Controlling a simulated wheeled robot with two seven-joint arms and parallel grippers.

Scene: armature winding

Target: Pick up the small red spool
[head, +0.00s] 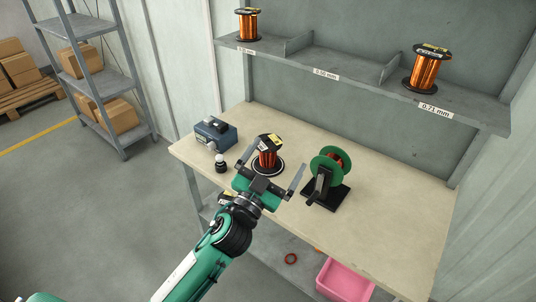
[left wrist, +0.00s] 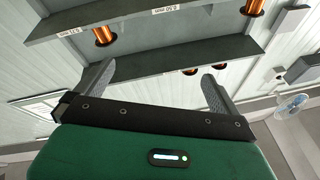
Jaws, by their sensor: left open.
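A small spool (head: 268,159) with dark red-copper wire and black flanges stands upright on the bench, on a round black-and-white base. It is the closest match to the small red spool. A yellow label shows on its top. My left gripper (head: 278,156) is open, its two fingers spread, in front of and partly over the spool in the head view; I cannot tell its exact height or distance. In the left wrist view, the open fingers (left wrist: 158,72) have nothing between them but the shelf behind. The table spool is not seen there. My right gripper is not in view.
A green-flanged reel (head: 328,165) on a black stand is just right of the gripper. A blue-grey box (head: 215,133) and a small dark knobbed object (head: 221,163) are left. Copper spools (head: 426,69) stand on the wall shelf (head: 350,71). The bench's right part (head: 395,220) is clear.

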